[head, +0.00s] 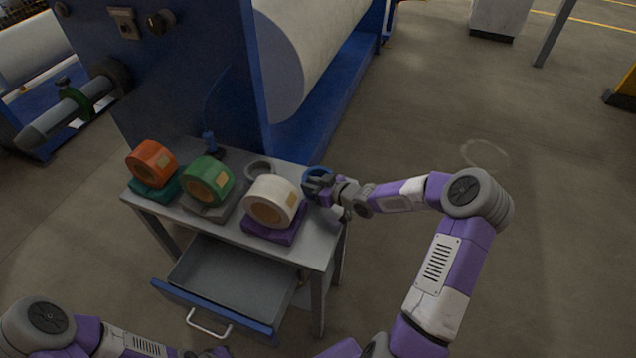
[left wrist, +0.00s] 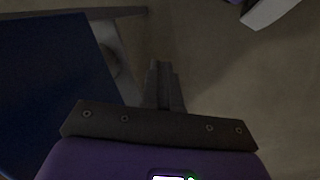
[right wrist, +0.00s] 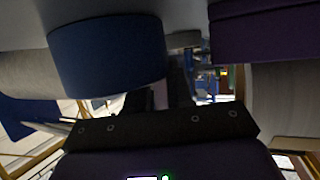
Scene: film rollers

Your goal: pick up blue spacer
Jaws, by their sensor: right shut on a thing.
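The blue spacer (head: 317,171) is a short ring at the right end of the small grey table. It fills the upper left of the right wrist view (right wrist: 108,57). My right gripper (head: 322,184) reaches it from the right and is shut on it; the fingers (right wrist: 177,82) partly hide behind its side. I cannot tell whether the spacer still touches the tabletop. My left gripper (left wrist: 164,85) is shut and empty, low in front of the blue drawer.
The table (head: 225,229) also holds orange (head: 151,162), green (head: 207,180) and white (head: 272,200) rolls on coloured stands, and a grey ring (head: 260,169). The drawer (head: 235,277) below is pulled out and empty.

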